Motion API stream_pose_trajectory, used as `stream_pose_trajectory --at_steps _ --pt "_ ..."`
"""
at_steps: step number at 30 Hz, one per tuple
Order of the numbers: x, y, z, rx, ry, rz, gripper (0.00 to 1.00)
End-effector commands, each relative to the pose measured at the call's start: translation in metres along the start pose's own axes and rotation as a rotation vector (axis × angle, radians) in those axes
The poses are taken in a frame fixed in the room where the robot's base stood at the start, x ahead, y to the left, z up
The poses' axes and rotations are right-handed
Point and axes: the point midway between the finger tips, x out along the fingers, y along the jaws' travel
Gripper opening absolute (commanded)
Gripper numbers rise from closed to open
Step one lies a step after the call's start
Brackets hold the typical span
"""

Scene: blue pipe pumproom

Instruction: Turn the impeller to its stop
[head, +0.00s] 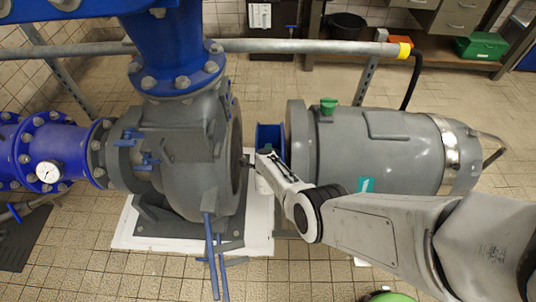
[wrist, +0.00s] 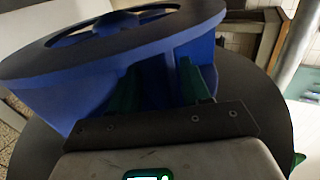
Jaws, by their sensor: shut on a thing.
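The impeller (wrist: 48,92) fills much of the wrist view, a blue wheel with a dark grey ring face, spoke-like openings and blue vanes. My gripper (wrist: 162,82) reaches into its side; its green fingers are shut on a blue vane of the impeller, and the fingertips are partly hidden. In the head view the impeller (head: 270,136) shows only as a small blue patch between the grey pump casing (head: 185,150) and the grey motor (head: 375,150). My gripper (head: 262,158) is at that gap, mostly hidden by my wrist.
A grey horizontal rail (head: 290,46) runs behind the machine. Blue pipes (head: 175,45) rise from the casing. Blue-handled tools (head: 214,255) lean by the casing's front. A workbench with a green box (head: 482,46) stands at the back right. Tiled floor is open in front.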

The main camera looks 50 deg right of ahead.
Motion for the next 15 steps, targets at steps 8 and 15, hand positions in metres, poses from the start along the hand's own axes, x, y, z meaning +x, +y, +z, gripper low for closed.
stream_pose_trajectory --at_steps 8,15 --pt "0.002 -0.011 0.001 0.005 0.003 -0.015 0.36" --pt "-0.015 -0.013 0.002 0.004 0.000 -0.013 0.36"
